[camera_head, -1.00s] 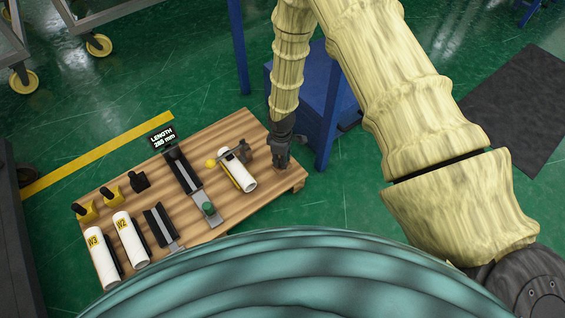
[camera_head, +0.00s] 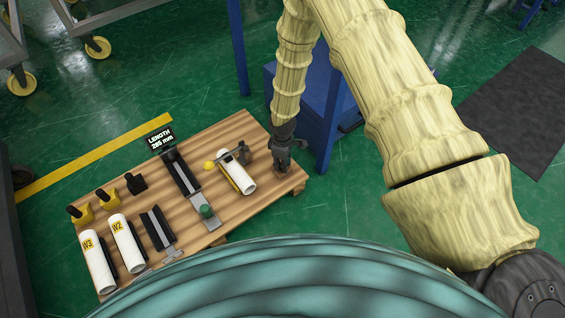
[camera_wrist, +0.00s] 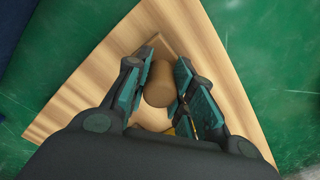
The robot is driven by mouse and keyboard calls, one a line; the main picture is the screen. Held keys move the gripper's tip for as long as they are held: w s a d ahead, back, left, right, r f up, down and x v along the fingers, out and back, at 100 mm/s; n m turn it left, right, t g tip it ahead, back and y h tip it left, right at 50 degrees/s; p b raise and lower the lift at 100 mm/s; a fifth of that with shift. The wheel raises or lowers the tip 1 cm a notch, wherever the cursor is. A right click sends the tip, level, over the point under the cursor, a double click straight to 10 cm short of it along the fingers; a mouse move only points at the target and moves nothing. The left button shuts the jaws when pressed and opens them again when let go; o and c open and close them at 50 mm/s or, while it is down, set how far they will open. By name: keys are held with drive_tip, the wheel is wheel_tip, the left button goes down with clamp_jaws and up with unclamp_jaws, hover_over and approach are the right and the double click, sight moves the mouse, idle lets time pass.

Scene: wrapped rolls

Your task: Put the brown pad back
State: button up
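The brown pad (camera_wrist: 159,86) shows in the wrist view as a round brown piece between the two fingers. My gripper (camera_wrist: 162,78) has a finger close against each side of it, with no clear gap. A paler wooden surface shows just behind the pad, and I cannot tell whether the pad rests on it. In the head view, my gripper (camera_head: 283,158) points down at the right corner of the wooden table (camera_head: 240,125). The pad cannot be made out there.
A white roll (camera_head: 240,178) in a clamp-like fixture lies just left of my gripper. A blue cabinet (camera_head: 300,95) stands behind the table corner.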

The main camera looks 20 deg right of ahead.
drive_tip(key=o, duration=0.5)
drive_tip(key=shift+c, duration=0.2)
wheel_tip(320, 180, up, 12)
drive_tip(key=p, duration=0.5)
drive_tip(key=shift+r, duration=0.15)
drive_tip(key=s+d+f+m, duration=0.1)
drive_tip(key=s+m, duration=0.4)
drive_tip(key=s, duration=1.3)
drive_tip(key=s+d+f+m, duration=0.2)
drive_tip(key=s+f+m, duration=0.2)
drive_tip(key=s, duration=1.4)
drive_tip(key=shift+s+d+m, duration=0.2)
drive_tip(key=shift+m, duration=1)
